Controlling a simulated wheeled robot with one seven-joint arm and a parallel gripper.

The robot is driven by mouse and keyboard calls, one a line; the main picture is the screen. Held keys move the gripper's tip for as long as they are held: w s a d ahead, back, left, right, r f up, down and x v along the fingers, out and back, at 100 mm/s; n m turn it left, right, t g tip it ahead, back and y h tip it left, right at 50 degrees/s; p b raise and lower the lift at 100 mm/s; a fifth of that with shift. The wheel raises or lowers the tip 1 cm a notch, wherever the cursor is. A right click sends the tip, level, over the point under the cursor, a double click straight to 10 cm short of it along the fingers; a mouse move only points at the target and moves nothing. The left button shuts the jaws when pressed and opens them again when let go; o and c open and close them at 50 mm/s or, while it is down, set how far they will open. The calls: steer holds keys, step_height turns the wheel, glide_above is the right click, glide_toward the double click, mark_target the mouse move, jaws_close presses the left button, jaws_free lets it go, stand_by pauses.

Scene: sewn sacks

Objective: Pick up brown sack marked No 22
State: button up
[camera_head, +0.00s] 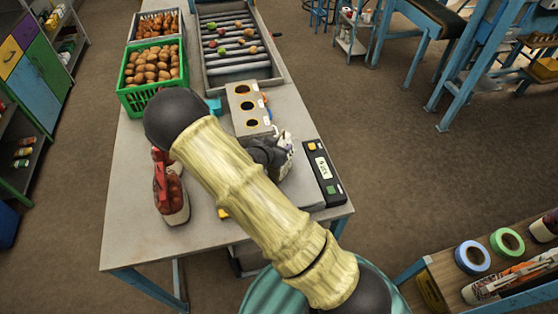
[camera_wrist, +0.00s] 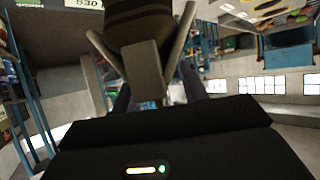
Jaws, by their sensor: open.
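No brown sack with a readable No 22 mark shows in either view. In the wrist view my gripper (camera_wrist: 140,24) has its two grey fingers apart. A dark banded shape lies between or behind them, and I cannot tell what it is. In the head view my pale, ribbed arm crosses the worktable (camera_head: 124,220) and hides part of it. I cannot make out the gripper clearly there. A dark shape (camera_head: 264,152) and a whitish item (camera_head: 287,143) show behind the arm, beside the scale.
A green crate of potatoes (camera_head: 128,98) and a roller tray (camera_head: 236,62) stand at the table's far end. A box with round holes (camera_head: 246,106), a scale display (camera_head: 322,170) and a red-and-white item (camera_head: 172,192) are nearer.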

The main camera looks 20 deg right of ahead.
steer(key=shift+c, duration=0.2)
jaws_close()
